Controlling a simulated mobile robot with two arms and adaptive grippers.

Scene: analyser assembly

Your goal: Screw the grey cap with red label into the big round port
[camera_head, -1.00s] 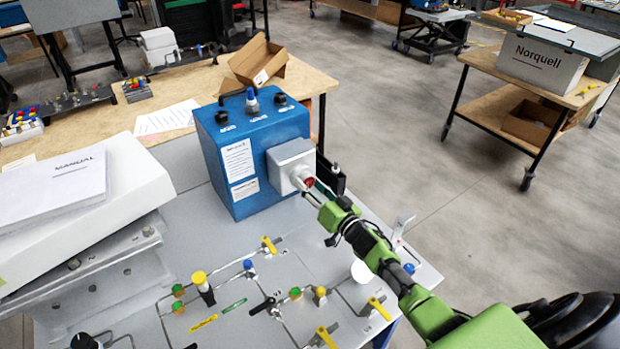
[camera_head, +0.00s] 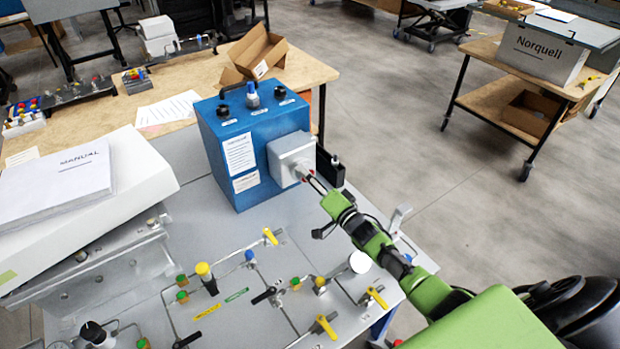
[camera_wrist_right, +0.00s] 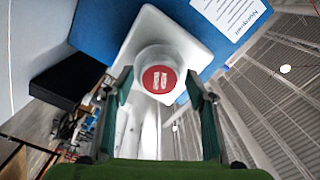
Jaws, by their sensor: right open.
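The grey cap with the red label (camera_wrist_right: 160,78) sits at the front of the light grey square port housing (camera_wrist_right: 181,32), its red face toward my right wrist camera. In the head view this housing (camera_head: 290,155) is on the right side of the blue analyser box (camera_head: 222,165). My right gripper (camera_wrist_right: 158,90) is open, with one finger on each side of the cap. It also shows in the head view (camera_head: 310,180), close in front of the housing. The port opening is hidden behind the cap, so I cannot tell how deep the cap sits. My left gripper is not in view.
The analyser stands on a grey bench (camera_head: 190,225) with several valves and pipes in front. A black bracket (camera_head: 330,168) stands close beside the housing. A white manual (camera_head: 55,185) lies on a white box at left. An open cardboard box (camera_head: 258,55) is behind.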

